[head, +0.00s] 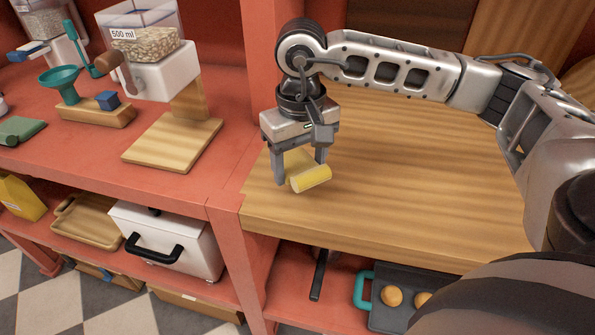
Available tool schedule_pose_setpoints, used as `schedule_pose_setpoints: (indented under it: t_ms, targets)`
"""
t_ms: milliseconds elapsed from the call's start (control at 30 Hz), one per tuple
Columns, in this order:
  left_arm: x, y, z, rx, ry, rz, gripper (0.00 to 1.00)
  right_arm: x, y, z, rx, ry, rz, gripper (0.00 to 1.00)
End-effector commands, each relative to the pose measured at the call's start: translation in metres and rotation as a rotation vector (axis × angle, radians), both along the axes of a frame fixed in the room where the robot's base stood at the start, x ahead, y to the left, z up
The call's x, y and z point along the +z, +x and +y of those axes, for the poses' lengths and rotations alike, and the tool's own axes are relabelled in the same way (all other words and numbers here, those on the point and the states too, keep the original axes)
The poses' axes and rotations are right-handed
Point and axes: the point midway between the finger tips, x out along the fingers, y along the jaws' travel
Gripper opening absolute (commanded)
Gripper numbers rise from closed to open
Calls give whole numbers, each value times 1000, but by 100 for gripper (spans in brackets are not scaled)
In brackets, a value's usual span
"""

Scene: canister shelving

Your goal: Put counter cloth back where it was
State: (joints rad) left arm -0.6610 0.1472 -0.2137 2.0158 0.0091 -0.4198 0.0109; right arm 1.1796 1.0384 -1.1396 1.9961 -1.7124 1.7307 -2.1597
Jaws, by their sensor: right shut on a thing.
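The near end of the roll sticks out toward the front right; part of the yellow material shows between the fingers. The cloth is at or just above the counter top; I cannot tell if it touches. My left gripper is not in view.
On the red counter (180,185) at left stand a 500 ml grain dispenser (160,65), a teal funnel (62,82) and a green folded item (20,130). Below are a white box (165,240) and a dark tray (395,285). The wooden counter right of the cloth is clear.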

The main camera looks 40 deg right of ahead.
Motion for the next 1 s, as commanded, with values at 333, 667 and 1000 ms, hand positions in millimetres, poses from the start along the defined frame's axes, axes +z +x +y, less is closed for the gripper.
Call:
schedule_pose_setpoints:
  t_ms: [333,667,1000]
  targets:
    - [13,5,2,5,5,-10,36,-39,8,0,0,-2,2,42]
    - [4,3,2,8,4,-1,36,-44,8,0,0,0,0,42]
    - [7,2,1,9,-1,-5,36,-44,8,0,0,-1,0,85]
